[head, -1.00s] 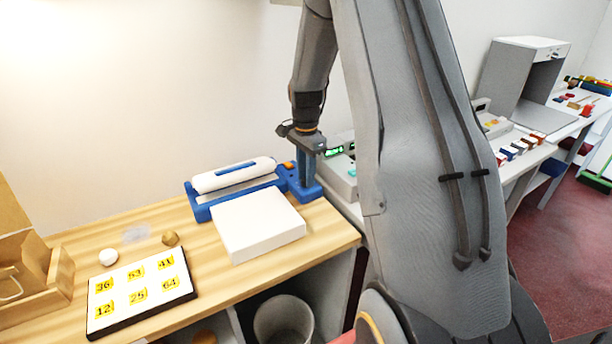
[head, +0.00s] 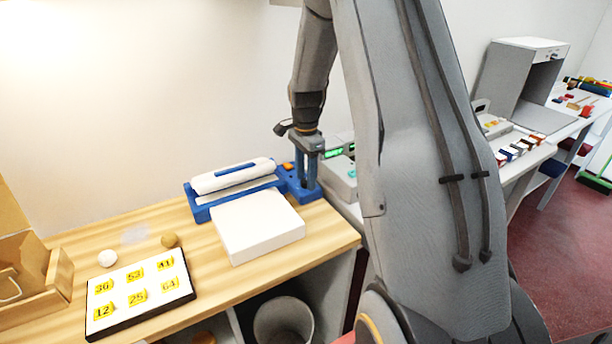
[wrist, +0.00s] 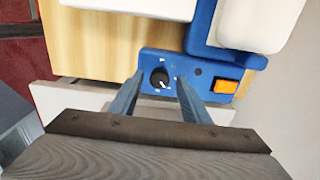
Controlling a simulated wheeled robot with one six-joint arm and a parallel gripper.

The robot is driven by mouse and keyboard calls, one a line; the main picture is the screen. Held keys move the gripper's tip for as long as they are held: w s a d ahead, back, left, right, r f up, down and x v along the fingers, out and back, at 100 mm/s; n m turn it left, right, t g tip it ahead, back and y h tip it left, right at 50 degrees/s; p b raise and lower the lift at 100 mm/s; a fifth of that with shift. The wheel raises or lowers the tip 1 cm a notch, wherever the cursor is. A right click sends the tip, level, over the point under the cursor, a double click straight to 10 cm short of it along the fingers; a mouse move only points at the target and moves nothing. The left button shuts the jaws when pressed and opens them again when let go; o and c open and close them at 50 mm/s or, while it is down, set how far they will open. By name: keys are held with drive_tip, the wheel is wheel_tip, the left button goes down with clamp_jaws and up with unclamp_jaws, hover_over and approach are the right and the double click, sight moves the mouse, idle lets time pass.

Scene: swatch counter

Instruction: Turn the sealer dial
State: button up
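The sealer is blue with a white padded lid (head: 233,175); its blue end panel (wrist: 196,90) fills the middle of the wrist view. The sealer dial (wrist: 160,77) is a small round black knob with a white pointer mark. The pointer slants toward the lower right in the wrist view. My gripper (wrist: 159,80) is open, pointing down, with one blue-grey finger on each side of the dial and gaps visible between. I cannot tell how far the tips are above the panel. In the head view my gripper (head: 307,180) stands over the sealer's right end and hides the dial.
An orange switch (wrist: 224,86) sits right beside the dial. A white block (head: 258,228) lies in front of the sealer.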

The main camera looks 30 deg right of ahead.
drive_tip(key=shift+r+b, duration=1.05)
drive_tip(key=shift+r, duration=2.85)
